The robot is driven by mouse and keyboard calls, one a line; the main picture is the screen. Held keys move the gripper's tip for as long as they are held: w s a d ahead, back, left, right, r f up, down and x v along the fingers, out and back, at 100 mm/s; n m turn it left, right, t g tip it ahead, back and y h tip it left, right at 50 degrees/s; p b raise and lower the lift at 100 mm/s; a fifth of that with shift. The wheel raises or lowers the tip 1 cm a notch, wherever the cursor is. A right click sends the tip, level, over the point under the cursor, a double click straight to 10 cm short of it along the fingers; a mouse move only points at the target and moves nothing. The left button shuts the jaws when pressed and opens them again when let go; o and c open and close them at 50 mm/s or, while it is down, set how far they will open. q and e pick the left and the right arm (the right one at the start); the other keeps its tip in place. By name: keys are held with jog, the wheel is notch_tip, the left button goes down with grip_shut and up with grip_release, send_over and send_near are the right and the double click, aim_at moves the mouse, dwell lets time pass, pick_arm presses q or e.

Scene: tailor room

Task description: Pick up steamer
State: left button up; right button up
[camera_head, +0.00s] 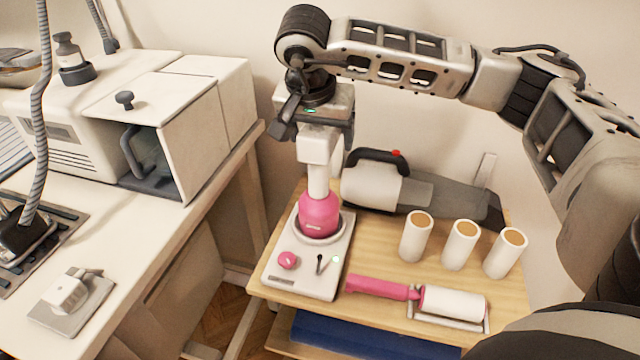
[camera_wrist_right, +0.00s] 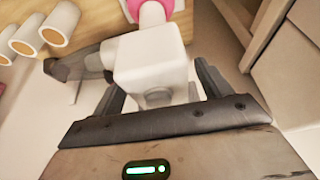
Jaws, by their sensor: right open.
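The steamer has a white boxy head, a white neck and a round pink body (camera_head: 320,213). It stands upright on a white base (camera_head: 315,275) with a pink knob and a green light. My right gripper (camera_head: 314,124) is above it, pointing down at the white head. In the right wrist view the fingers of my right gripper (camera_wrist_right: 160,85) are open, one on each side of the steamer's white head (camera_wrist_right: 152,65). I cannot tell whether they touch it. My left gripper is not in view.
The small wooden table (camera_head: 390,263) also holds a grey-white handheld vacuum (camera_head: 372,187), three white rolls (camera_head: 459,245) and a pink-handled lint roller (camera_head: 452,303). The wall is close behind.

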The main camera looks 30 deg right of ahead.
grip_shut()
jog(key=shift+w+r, duration=0.1)
jog(key=shift+r, duration=0.05)
